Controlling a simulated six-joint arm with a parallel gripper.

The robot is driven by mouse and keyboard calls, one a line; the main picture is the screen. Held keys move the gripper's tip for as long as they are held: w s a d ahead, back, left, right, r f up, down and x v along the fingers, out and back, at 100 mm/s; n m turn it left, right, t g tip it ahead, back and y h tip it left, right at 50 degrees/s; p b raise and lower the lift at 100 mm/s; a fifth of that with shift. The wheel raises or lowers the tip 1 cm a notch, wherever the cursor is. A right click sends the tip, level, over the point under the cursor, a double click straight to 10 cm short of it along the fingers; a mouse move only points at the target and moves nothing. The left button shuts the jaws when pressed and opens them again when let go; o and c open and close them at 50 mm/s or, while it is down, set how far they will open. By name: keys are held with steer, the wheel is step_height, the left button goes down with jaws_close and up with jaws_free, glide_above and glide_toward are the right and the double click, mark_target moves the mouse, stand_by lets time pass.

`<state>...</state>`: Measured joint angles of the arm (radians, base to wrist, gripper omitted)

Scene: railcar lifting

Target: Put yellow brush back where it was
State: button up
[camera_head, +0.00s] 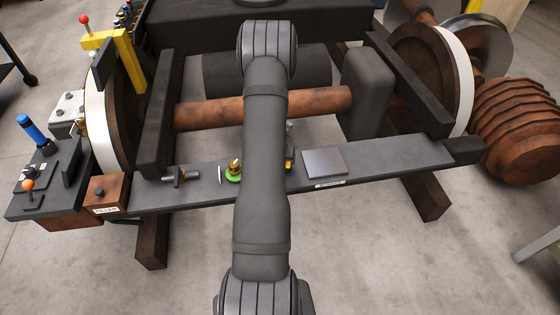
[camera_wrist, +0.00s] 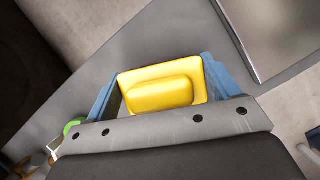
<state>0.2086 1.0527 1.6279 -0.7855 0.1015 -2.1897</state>
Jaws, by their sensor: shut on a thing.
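The yellow brush (camera_wrist: 160,95) sits between the two blue fingers of my gripper (camera_wrist: 157,78) in the wrist view. One finger is on its left side and one on its right, and the gripper is shut on it. A narrow grey shelf (camera_wrist: 175,40) lies below the brush. I cannot tell whether the brush touches the shelf. In the head view my arm hides most of the gripper and brush; only a small bit of yellow shows just right of the arm, over the shelf (camera_head: 400,161).
A flat grey plate (camera_head: 325,161) lies on the shelf right of the gripper. A green-based brass item (camera_head: 234,172) stands left of my arm, with a dark metal tool (camera_head: 180,176) and a brown box (camera_head: 108,193) further left. A rusty axle (camera_head: 210,114) lies behind.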

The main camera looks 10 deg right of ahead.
steer(key=shift+f, duration=0.65)
steer(key=shift+f, duration=0.15)
steer(key=o, duration=0.9)
steer(key=shift+o, duration=0.2)
steer(key=v, duration=1.2)
steer(key=x, duration=1.2)
